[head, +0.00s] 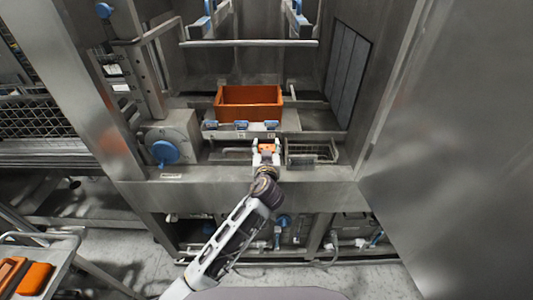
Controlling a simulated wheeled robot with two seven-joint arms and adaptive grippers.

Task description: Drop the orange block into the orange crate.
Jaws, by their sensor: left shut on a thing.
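The orange crate (249,112) stands inside the washer's bay, on a ledge behind a low strip with blue clips. Its open top faces up. My left gripper (266,147) is in front of the crate, slightly to the right of its middle and nearer to me. It is shut on the orange block (267,148), which shows as a small orange patch between the fingers. The rest of the block is hidden by the gripper. My right gripper is not in view.
A wire basket (312,152) sits just right of the gripper. A horizontal bar (248,43) crosses the bay above and behind the crate. A blue knob (165,152) sticks out at left. A trolley (62,250) with orange things stands at lower left.

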